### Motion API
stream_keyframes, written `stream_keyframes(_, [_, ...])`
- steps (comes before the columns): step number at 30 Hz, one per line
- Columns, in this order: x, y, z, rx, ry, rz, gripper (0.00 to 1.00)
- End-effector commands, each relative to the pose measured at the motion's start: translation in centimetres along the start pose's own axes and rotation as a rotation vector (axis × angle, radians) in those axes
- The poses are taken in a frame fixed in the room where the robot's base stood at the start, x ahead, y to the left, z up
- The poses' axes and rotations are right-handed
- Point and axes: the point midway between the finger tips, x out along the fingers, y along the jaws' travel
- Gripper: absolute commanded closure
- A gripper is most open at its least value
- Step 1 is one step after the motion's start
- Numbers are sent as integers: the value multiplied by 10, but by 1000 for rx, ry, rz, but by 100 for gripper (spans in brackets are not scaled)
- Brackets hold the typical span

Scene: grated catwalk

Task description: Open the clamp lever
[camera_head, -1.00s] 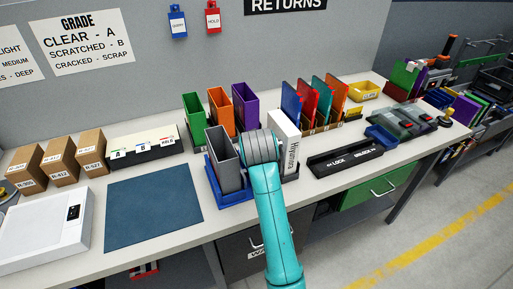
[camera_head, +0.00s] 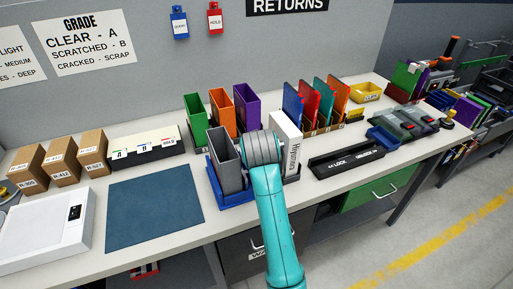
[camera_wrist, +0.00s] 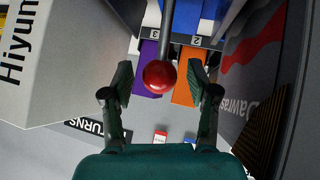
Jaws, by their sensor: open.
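In the wrist view, a red ball knob (camera_wrist: 160,75) sits on the end of a thin grey metal rod (camera_wrist: 167,25), which looks like the clamp lever. My gripper (camera_wrist: 159,82) is open, with one finger on each side of the knob and a visible gap at both sides. I cannot tell the depth between knob and fingertips. In the head view, my teal arm reaches over the bench and its grey end joint hides my fingers and the lever.
A grey bin (camera_head: 225,160) in a blue tray (camera_head: 232,197) and a white box (camera_head: 286,138) flank my arm. A black LOCK/UNLOCK strip (camera_head: 346,160) lies to the right. The blue mat (camera_head: 154,208) is bare.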

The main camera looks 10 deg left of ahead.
Motion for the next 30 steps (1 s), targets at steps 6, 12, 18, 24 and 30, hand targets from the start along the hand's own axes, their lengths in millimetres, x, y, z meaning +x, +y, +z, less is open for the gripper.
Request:
stream_keyframes(6, [-37,0,-1,-1,5,0,41])
stream_keyframes(12, [-76,0,-1,0,4,1,41])
stream_keyframes(18, [-103,-1,0,0,2,-1,41])
stream_keyframes(24, [-112,-1,0,0,0,-1,41])
stream_keyframes(30, [-113,0,0,0,0,-1,41])
